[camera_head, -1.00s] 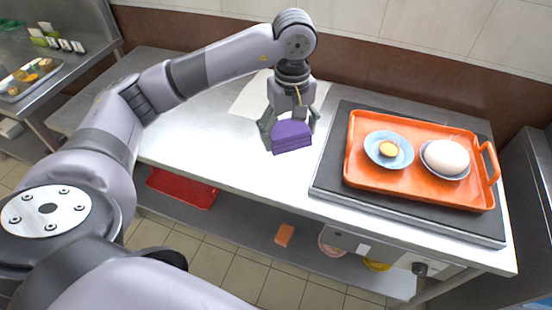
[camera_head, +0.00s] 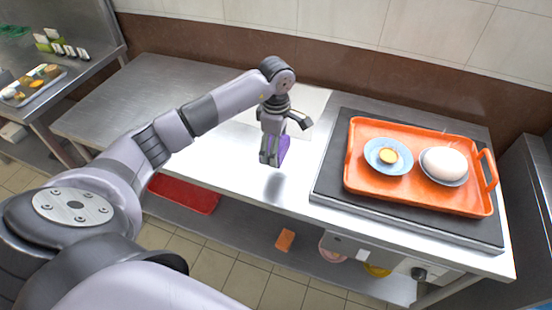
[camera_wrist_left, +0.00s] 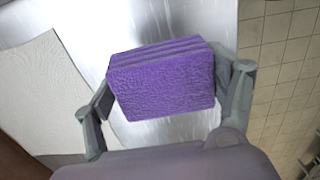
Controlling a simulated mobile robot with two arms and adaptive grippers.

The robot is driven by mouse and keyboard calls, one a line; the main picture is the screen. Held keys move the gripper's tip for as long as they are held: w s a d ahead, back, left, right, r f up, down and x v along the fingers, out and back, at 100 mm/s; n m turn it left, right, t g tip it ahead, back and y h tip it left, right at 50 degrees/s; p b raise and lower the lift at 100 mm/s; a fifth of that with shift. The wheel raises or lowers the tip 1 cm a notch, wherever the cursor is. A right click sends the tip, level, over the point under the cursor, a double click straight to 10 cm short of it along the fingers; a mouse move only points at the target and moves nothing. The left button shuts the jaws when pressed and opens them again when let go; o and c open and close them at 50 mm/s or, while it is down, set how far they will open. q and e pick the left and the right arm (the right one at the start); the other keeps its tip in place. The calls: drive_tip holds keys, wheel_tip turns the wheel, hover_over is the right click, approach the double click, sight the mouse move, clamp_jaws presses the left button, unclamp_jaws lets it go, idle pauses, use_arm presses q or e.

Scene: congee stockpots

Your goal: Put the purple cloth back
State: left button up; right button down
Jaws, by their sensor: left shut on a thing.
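The purple cloth (camera_wrist_left: 163,84) is a folded, layered block. My left gripper (camera_head: 273,152) is shut on it, with one finger on each side in the left wrist view. In the head view the cloth (camera_head: 284,148) shows partly behind the fingers. It is held over the steel counter, with a dark shadow on the counter in front of it. Whether it touches the counter is hard to tell. My right gripper is not in view.
A pale flat sheet (camera_head: 311,105) lies on the steel counter (camera_head: 240,160) behind the gripper. A dark slab (camera_head: 333,178) bears an orange tray (camera_head: 419,192) with a blue bowl (camera_head: 374,155) and a white egg-shaped thing (camera_head: 446,163). The counter's left part is clear. A red tray (camera_head: 187,194) lies below.

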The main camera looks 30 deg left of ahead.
use_arm(q)
wheel_tip(320, 180, down, 2)
drive_tip(key=shift+f, duration=0.65)
wheel_tip(320, 180, down, 2)
drive_tip(key=shift+f+p, duration=0.25)
drive_tip(key=shift+p, duration=0.15)
drive_tip(key=shift+f, duration=0.35)
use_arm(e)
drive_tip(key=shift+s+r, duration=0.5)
use_arm(q)
drive_tip(key=shift+f, duration=0.1)
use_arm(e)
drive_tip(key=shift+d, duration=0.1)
use_arm(q)
drive_tip(key=shift+f, duration=0.1)
drive_tip(key=o, duration=1.1)
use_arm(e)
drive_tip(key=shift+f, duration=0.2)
